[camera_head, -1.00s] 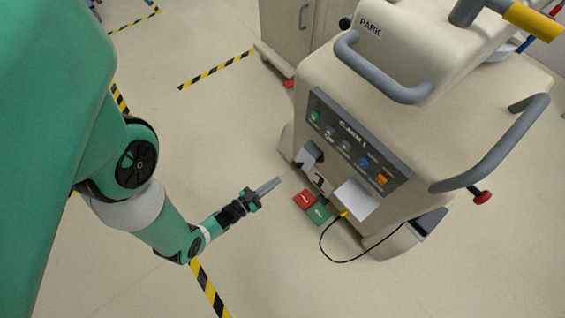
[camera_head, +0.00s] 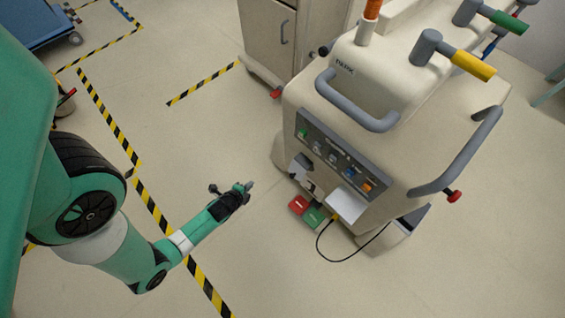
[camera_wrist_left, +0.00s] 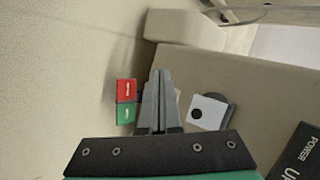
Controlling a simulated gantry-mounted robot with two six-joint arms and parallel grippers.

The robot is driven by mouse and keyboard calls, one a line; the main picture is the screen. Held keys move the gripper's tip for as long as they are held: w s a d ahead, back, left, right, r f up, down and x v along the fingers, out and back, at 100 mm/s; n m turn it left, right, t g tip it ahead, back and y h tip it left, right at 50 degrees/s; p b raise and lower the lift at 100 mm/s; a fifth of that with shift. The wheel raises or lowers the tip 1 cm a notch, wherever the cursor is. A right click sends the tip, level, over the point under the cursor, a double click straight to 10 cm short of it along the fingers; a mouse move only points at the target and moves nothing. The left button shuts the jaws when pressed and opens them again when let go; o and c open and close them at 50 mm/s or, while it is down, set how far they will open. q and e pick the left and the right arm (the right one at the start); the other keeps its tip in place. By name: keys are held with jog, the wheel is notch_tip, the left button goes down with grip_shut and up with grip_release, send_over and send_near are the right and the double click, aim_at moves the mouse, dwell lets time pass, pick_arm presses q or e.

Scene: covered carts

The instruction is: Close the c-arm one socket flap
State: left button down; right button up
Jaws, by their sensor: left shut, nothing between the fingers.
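The C-arm cart (camera_head: 440,150) is a beige covered unit with a dark control panel (camera_head: 342,155) on its front. Below the panel, a small grey flap (camera_head: 302,163) stands out at the left. A larger white flap (camera_head: 348,203) stands out at the right, above a yellow plug with a black cable. In the left wrist view a pale square flap (camera_wrist_left: 207,112) with a dark dot shows right of the fingers; I cannot tell which one it is. My left gripper (camera_head: 248,186) is shut and empty, left of the cart and apart from it. It also shows in the left wrist view (camera_wrist_left: 161,98).
A red pedal (camera_head: 298,205) and a green pedal (camera_head: 313,217) lie on the floor before the cart. The black cable (camera_head: 345,259) loops over the floor. Grey handles (camera_head: 355,105) stick out above the panel. A beige cabinet (camera_head: 268,45) stands behind.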

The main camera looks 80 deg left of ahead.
pick_arm(q)
jog(key=w+d+r+m+t+h+p, duration=0.1)
jog(key=w+d+r+m+t+p, duration=0.25)
jog(key=r, duration=0.65)
pick_arm(e)
notch_tip(320, 180, up, 7)
pick_arm(q)
jog(key=g+h+b, duration=0.1)
jog(key=b, duration=0.4)
send_near(291, 176)
notch_tip(291, 176, down, 3)
jog(key=shift+m, duration=0.25)
jog(key=w, duration=0.1)
jog(key=w+a+f+b, duration=0.1)
jog(key=w+a+b, duration=0.1)
jog(key=shift+w+f, duration=0.1)
jog(key=shift+f, duration=0.2)
jog(key=shift+w+a, duration=0.15)
jog(key=shift+w, duration=0.2)
pick_arm(e)
notch_tip(291, 176, down, 8)
jog(key=shift+w+a, duration=0.15)
jog(key=shift+a, duration=0.15)
pick_arm(q)
jog(key=shift+s, duration=0.1)
